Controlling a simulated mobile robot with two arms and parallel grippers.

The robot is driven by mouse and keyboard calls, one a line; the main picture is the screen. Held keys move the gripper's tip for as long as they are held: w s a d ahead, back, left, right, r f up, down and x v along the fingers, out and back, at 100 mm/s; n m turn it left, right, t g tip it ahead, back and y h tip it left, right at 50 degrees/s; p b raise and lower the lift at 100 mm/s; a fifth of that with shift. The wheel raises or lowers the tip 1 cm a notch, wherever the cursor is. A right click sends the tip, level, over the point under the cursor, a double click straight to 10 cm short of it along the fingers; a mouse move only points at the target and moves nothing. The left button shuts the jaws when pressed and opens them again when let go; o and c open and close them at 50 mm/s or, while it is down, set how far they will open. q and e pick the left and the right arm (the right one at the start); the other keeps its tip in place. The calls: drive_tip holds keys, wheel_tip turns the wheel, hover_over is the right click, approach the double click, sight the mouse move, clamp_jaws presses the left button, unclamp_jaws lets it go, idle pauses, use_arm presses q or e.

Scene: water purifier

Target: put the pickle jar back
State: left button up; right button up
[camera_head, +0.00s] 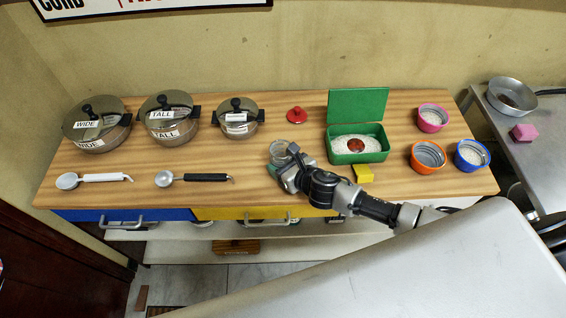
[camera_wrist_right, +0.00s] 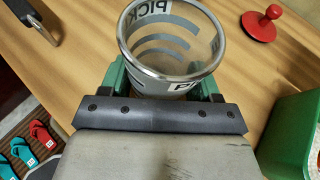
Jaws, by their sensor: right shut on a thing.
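The pickle jar (camera_head: 279,149) is a clear open-topped jar with a metal rim, near the middle of the wooden counter. In the right wrist view the jar (camera_wrist_right: 172,42) shows a partly hidden label starting "PICK". My right gripper (camera_head: 287,168) is shut on it, with green fingers on either side of the jar in the wrist view (camera_wrist_right: 162,82). I cannot tell whether the jar's base touches the counter. A red knobbed lid (camera_head: 297,115) lies behind it, apart from the jar; it also shows in the wrist view (camera_wrist_right: 262,25). My left gripper is not in view.
A green box (camera_head: 374,158) with white grains and its lid raised stands right of the jar, with a yellow block (camera_head: 363,173) before it. Pots, including a small one (camera_head: 237,122), stand left. A black-handled ladle (camera_head: 190,178) lies front left. Colored bowls (camera_head: 428,156) stand right.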

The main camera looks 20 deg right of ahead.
drive_tip(key=o, duration=0.5)
drive_tip(key=shift+f, duration=0.15)
drive_tip(key=o, duration=0.5)
drive_tip(key=shift+c, duration=0.2)
drive_tip(key=shift+r, duration=0.25)
drive_tip(key=v, duration=1.2)
drive_tip(key=shift+f, duration=0.1)
